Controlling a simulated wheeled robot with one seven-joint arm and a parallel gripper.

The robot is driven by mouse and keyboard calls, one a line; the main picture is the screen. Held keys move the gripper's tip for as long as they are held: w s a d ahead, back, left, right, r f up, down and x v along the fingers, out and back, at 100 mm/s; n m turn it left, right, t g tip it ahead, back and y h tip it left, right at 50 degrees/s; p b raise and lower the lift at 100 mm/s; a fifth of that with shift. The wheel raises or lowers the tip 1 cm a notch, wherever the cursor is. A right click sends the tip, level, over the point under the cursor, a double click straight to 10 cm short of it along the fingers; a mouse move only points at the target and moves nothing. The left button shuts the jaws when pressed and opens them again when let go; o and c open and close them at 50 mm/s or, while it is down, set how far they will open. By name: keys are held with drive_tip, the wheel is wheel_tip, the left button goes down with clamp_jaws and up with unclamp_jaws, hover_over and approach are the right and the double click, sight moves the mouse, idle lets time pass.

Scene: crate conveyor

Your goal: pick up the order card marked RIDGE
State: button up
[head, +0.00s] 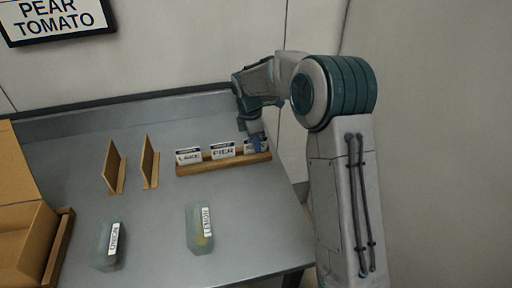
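Three white order cards stand upright in a wooden holder (222,165) on the grey table. The left card (188,156) appears to read LAKE and the middle card (223,150) reads PIER. The right card (250,147) is partly covered by my gripper, so its word cannot be read; no card is legible as RIDGE. My gripper (257,142) is at this right card, at the right end of the holder. Its fingers are small and partly hidden, so I cannot tell whether they are open, shut or touching the card.
Two upright wooden dividers (150,162) stand left of the holder. Two pale translucent containers with labels, one on the left (109,258) and one on the right (194,238), are nearer the front. A cardboard box (25,240) is at far left. A wall sign (55,18) reads PEAR TOMATO.

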clamp_jaws()
drive_tip(key=shift+r, duration=0.1)
